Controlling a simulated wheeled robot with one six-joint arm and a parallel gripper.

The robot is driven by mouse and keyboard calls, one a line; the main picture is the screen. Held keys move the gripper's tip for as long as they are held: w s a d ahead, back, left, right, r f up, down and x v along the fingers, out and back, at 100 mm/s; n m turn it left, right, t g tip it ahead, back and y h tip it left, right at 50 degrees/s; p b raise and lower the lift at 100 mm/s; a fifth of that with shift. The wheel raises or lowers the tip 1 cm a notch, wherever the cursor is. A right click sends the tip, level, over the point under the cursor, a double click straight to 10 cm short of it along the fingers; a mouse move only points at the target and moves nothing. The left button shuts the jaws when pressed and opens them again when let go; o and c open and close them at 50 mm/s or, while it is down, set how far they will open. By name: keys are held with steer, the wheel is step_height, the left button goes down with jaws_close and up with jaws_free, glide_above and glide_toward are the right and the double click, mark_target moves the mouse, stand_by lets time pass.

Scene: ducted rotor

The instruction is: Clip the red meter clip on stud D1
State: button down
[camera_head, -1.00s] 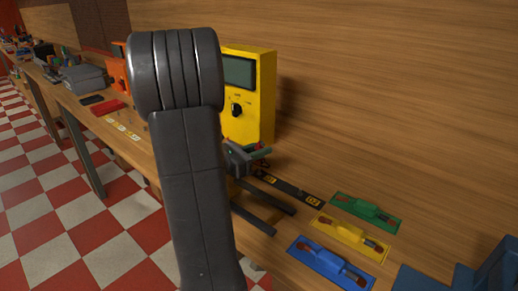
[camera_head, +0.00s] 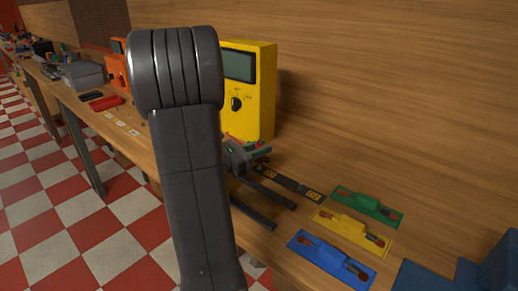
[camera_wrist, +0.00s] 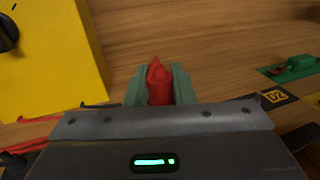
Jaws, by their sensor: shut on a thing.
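My gripper (camera_wrist: 158,88) is shut on the red meter clip (camera_wrist: 158,82), which stands between its two grey-green fingers in the wrist view. In the head view my gripper (camera_head: 256,152) shows beside my dark arm, in front of the yellow meter (camera_head: 250,88), and a bit of red shows at its fingers. A dark strip with yellow labels (camera_head: 290,185) lies to the right of the gripper. One label (camera_wrist: 275,97) in the wrist view seems to read 02 or D2. I cannot make out stud D1; the clip appears apart from the strip.
Green (camera_head: 367,206), yellow (camera_head: 350,232) and blue (camera_head: 331,259) plates with handles lie on the bench at the right. Red leads (camera_wrist: 40,119) run below the meter. Two dark bars (camera_head: 255,212) extend near the bench front. The wooden wall behind is bare.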

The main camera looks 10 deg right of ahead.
steer(key=shift+f+b, duration=0.45)
steer(key=shift+f, duration=0.05)
